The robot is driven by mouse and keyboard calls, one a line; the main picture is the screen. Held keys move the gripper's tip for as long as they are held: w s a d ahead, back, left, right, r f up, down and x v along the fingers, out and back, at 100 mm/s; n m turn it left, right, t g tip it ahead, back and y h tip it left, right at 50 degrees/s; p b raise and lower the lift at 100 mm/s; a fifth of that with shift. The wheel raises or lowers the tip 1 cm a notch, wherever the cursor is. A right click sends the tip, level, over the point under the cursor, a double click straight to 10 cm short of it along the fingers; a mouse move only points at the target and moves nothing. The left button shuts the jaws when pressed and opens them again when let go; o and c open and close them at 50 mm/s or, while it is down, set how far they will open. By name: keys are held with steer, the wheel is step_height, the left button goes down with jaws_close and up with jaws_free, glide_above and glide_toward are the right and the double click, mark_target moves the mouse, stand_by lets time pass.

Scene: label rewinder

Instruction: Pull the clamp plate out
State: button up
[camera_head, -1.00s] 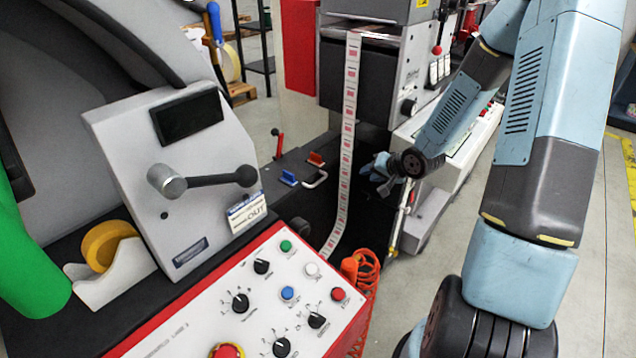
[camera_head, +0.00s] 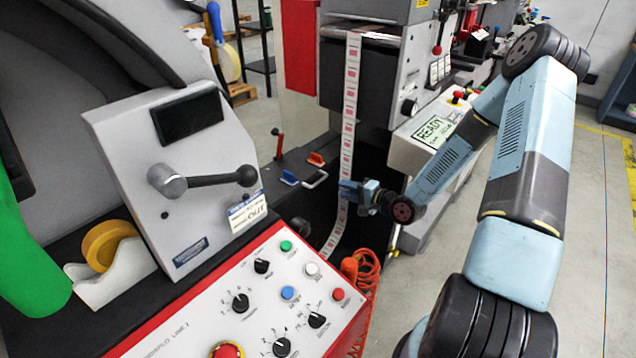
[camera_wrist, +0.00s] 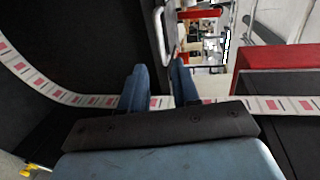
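The clamp plate is not clearly told apart. A pale U-shaped handle (camera_head: 315,180) sits on the dark block (camera_head: 290,165) beside a blue lever (camera_head: 289,178) and a red lever (camera_head: 316,158). My gripper (camera_head: 346,190) is just right of this handle, apart from it, and overlaps the label strip (camera_head: 347,120) in the head view. In the wrist view my gripper (camera_wrist: 159,66) is open and empty, with a gap between its two blue fingers. The handle (camera_wrist: 165,28) lies ahead of the fingertips there, and the strip (camera_wrist: 90,101) passes behind the fingers.
A grey panel with a black-knobbed crank (camera_head: 215,180) stands left. The red-edged control panel (camera_head: 255,305) is in front. An orange coiled cable (camera_head: 365,268) hangs below my gripper. A screen reading READY (camera_head: 434,131) is at right. Open floor lies right of my arm.

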mark_target(320, 180)
steer(key=x, duration=1.1)
steer(key=shift+w+a, duration=0.25)
steer(key=shift+c, duration=0.4)
steer(key=shift+f, duration=0.1)
jaws_close()
steer(key=shift+s, duration=0.1)
